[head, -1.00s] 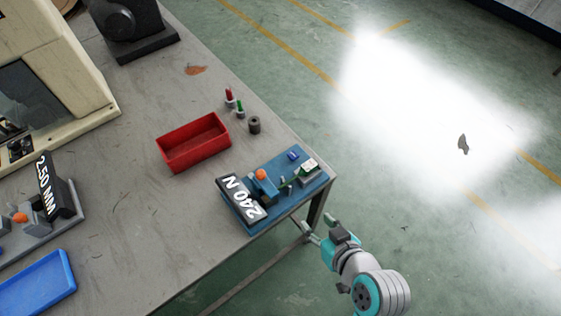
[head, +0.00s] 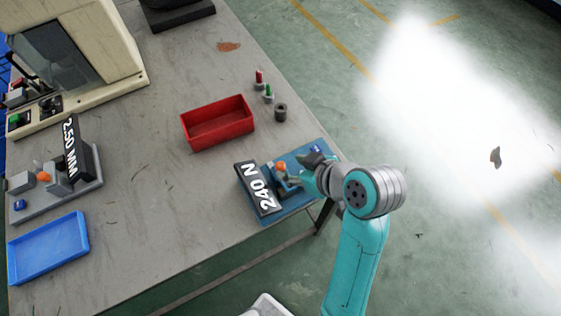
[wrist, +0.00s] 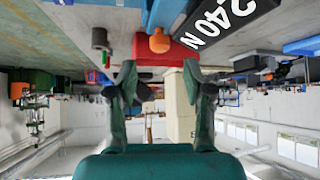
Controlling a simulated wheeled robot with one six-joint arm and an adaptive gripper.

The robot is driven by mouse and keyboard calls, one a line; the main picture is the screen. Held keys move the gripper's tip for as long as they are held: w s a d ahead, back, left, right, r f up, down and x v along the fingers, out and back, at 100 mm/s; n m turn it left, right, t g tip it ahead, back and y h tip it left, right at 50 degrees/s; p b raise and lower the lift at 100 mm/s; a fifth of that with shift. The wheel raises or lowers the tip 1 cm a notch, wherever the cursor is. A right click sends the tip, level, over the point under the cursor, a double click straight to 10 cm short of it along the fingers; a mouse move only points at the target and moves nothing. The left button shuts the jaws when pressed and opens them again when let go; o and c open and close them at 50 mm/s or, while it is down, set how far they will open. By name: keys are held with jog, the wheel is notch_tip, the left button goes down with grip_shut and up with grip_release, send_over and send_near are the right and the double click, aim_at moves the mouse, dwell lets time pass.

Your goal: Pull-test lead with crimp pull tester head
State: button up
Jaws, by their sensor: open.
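The crimp pull tester is a blue base (head: 272,216) at the table's right corner in the head view. Its black display (head: 257,188) reads 240 N, and an orange knob (head: 281,167) stands beside it. My gripper (head: 299,178) is over the tester's right part and hides much of it. In the wrist view my gripper (wrist: 158,82) is open, with nothing seen between its fingers. The orange knob (wrist: 159,42) appears above the gap between them, with the display (wrist: 225,22) to its right. I cannot make out a lead.
A red bin (head: 218,123) lies behind the tester, with a dark cylinder (head: 281,112) and small red and green pieces nearby. The table's middle is clear.

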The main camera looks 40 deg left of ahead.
aim_at(281, 164)
jog(key=x, duration=0.6)
jog(key=shift+a+f, duration=0.25)
jog(key=shift+f, duration=0.05)
grip_shut()
jog(key=shift+w, duration=0.1)
